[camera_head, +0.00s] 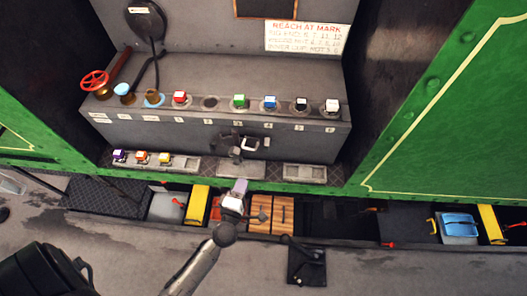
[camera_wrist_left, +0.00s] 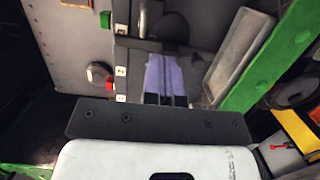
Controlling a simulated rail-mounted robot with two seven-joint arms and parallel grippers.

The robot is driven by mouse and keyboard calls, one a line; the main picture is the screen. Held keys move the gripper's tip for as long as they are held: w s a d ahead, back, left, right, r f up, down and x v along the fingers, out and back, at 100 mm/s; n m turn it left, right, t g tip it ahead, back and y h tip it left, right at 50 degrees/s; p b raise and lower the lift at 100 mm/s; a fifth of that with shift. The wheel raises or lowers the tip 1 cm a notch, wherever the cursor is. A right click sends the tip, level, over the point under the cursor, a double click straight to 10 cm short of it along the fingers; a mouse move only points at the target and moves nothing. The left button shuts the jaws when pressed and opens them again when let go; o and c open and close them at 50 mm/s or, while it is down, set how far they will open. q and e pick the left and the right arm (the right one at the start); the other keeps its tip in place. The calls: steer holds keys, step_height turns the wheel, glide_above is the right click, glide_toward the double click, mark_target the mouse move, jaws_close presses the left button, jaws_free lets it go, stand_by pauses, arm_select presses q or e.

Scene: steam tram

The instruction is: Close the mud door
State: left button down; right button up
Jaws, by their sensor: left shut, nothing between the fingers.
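A dark metal fitting with a latch-like handle (camera_head: 243,145) sits at the middle of the grey box's front face in the head view. It may be the mud door, but I cannot tell for sure whether it is open or shut. My left gripper (camera_head: 239,187) is below and in front of it, near the green sill, and looks apart from it. In the left wrist view its pale purple fingers (camera_wrist_left: 165,78) are together and hold nothing. My right gripper is not in view.
The grey box (camera_head: 175,128) carries several coloured knobs and a red valve wheel (camera_head: 94,80). Shallow trays (camera_head: 305,172) line the sill. Below, a trough holds wooden blocks (camera_head: 271,215) and yellow blocks (camera_head: 198,204). A black plate (camera_head: 306,268) lies on the floor. Green panels (camera_head: 445,110) flank the opening.

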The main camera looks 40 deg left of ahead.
mark_target(238, 148)
arm_select(q)
steer(key=p+x, duration=0.1)
steer(key=x, duration=1.3)
steer(key=shift+w+a+n+g+y+p, duration=0.15)
steer(key=shift+w+n+g+y+p, duration=0.25)
steer(key=shift+w+y, duration=0.35)
steer(key=shift+s, duration=0.1)
